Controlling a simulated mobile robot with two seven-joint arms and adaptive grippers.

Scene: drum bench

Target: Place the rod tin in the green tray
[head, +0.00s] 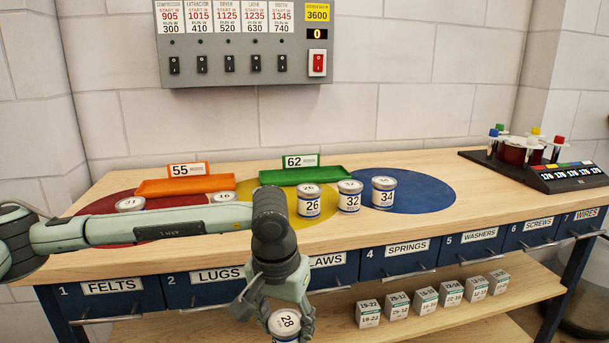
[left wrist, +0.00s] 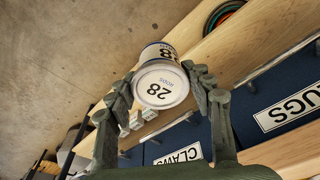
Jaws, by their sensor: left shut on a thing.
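My left gripper (head: 278,312) is shut on a white-topped tin marked 28 (head: 284,324), held in front of the bench, below its top edge. In the left wrist view the tin's lid (left wrist: 161,86) reads 28 with small print like "RODS", and the fingers of my left gripper (left wrist: 160,92) close on it from both sides. My right gripper is not in view.
Tins marked 26 (head: 309,200), 32 (head: 349,196) and 34 (head: 384,192) stand right of my arm, in front of the green tray. An orange tray (head: 185,185) lies left of it. Tins 31 (head: 130,204) and 16 (head: 224,197) are partly hidden by my arm. A tube rack (head: 520,150) stands far right.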

